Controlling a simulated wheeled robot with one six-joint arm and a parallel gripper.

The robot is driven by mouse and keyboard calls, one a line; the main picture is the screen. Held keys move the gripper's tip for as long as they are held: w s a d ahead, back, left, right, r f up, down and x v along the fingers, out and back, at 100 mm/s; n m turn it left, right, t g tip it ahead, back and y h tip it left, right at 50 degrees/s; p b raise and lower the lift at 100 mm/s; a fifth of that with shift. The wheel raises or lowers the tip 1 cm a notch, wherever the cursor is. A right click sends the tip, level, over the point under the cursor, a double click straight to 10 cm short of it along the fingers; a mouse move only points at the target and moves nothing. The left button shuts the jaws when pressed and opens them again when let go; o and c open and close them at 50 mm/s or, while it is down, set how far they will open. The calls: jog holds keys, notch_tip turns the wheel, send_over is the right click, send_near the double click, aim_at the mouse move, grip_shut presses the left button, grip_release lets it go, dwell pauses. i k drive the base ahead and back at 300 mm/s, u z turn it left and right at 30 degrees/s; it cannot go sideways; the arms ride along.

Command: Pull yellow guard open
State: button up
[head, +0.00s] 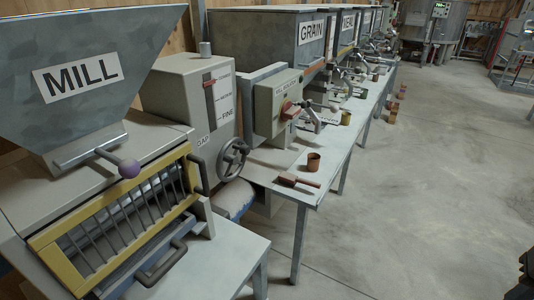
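The yellow guard (70,232) is a yellow frame with dark vertical bars on the front of the mill, at the lower left of the head view. It lies against the opening below the grey mill hopper (85,75), and pale rollers show behind its bars. A dark handle (199,175) stands at the guard's right end. Another dark bar handle (160,264) is below the guard. My gripper is not in view. A small dark shape at the lower right edge is too cut off to identify.
A handwheel (233,158) is to the right. A long bench (330,150) holds a brown cup (313,162) and a red-brown scoop (298,180). The concrete floor (420,200) at right is clear.

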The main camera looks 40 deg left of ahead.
aim_at(44, 245)
jog(key=u, duration=2.7)
jog(key=k, duration=1.1)
jog(key=z, duration=0.8)
jog(key=i, duration=1)
jog(key=u, duration=0.75)
